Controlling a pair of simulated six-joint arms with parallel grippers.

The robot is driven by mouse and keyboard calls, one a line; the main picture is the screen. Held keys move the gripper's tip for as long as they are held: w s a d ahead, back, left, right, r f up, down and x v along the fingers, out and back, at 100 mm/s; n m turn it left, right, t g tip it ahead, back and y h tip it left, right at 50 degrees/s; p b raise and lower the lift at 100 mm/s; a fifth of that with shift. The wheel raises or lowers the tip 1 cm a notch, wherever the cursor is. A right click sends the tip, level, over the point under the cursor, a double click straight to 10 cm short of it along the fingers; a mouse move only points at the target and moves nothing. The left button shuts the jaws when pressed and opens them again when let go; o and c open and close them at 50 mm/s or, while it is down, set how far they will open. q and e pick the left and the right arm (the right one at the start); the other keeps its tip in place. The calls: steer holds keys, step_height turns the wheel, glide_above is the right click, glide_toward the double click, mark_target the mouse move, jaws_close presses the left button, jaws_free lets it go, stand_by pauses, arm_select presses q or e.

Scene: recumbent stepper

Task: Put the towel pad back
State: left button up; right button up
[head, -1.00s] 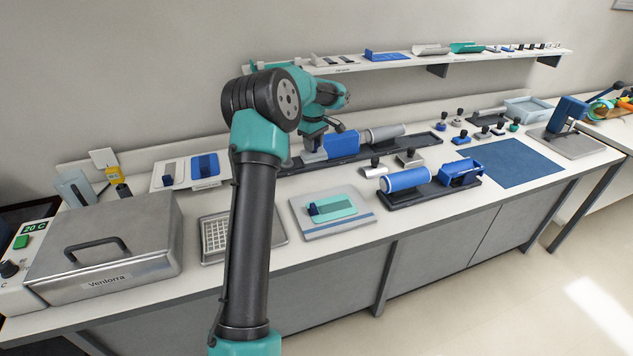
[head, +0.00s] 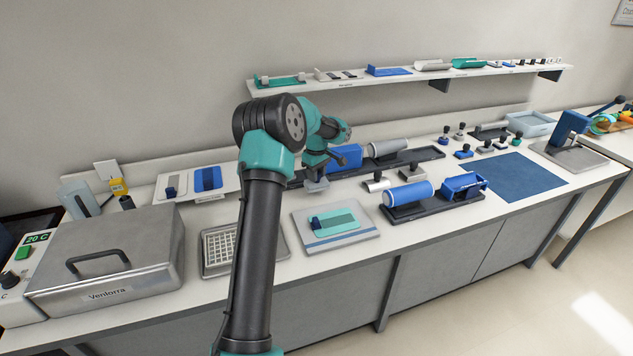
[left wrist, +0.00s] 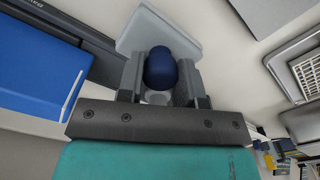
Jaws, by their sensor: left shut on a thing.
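The fingers hide part of the knob's base. Whether the pad touches anything below is hard to tell. My right gripper is not in view.
A pale mat (head: 303,236) with a blue stripe bears a teal plate (head: 336,223). A blue roller (head: 407,194) and small knobbed blocks (head: 376,182) stand to the right. A metal box (head: 105,260) is at left. Bench between box and rail is partly clear.

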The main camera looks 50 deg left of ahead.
arm_select(q)
steer(key=shift+f, duration=1.55)
steer(key=shift+f, duration=0.1)
steer(key=o, duration=0.8)
steer(key=shift+o, duration=0.2)
step_height(320, 180, up, 12)
steer(key=shift+r, duration=0.15)
